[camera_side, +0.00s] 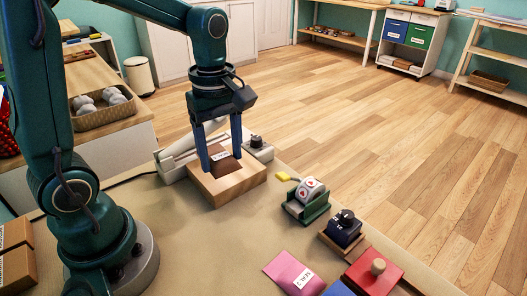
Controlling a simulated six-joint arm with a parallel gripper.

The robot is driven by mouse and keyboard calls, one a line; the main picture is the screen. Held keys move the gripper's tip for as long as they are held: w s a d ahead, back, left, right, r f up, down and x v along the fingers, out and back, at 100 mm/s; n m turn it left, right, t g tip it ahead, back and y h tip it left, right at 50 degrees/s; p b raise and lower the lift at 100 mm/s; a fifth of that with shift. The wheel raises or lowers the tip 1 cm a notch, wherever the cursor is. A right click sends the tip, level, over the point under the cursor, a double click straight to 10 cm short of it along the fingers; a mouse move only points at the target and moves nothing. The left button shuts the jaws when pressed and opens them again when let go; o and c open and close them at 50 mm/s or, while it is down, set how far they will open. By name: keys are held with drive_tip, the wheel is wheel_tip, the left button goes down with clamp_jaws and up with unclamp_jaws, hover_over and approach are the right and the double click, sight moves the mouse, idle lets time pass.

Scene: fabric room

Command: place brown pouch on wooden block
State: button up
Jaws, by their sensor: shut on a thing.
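The brown pouch (224,166), with a white label, is between the two blue fingers of my gripper (222,157). My gripper is shut on it and points down. The pouch is directly over the top of the wooden block (241,186), a pale square slab on the table. The pouch looks very close to the block's top, but I cannot tell whether it touches. The left finger covers part of the pouch's edge.
Behind the block is a grey-white machine (185,150). The table (185,245) is clear in front of the block.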

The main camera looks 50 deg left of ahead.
drive_tip(key=shift+s+a+r+m, duration=0.1)
drive_tip(key=shift+a+r+m, duration=0.3)
drive_tip(key=shift+m, duration=0.2)
drive_tip(key=a, duration=0.2)
drive_tip(key=a+r, duration=0.1)
drive_tip(key=a, duration=0.1)
drive_tip(key=a+r, duration=0.1)
drive_tip(key=shift+s+a+r, duration=0.1)
drive_tip(key=shift+s+a, duration=0.2)
drive_tip(key=shift+a, duration=0.1)
drive_tip(key=s+a+r+n, duration=0.2)
drive_tip(key=a, duration=0.5)
drive_tip(key=w+d+f, duration=0.2)
drive_tip(key=d, duration=0.1)
drive_tip(key=w+d+f, duration=0.2)
drive_tip(key=d+f, duration=0.1)
drive_tip(key=w+d+f, duration=0.2)
drive_tip(key=w+d, duration=0.1)
drive_tip(key=shift+f, duration=2.25)
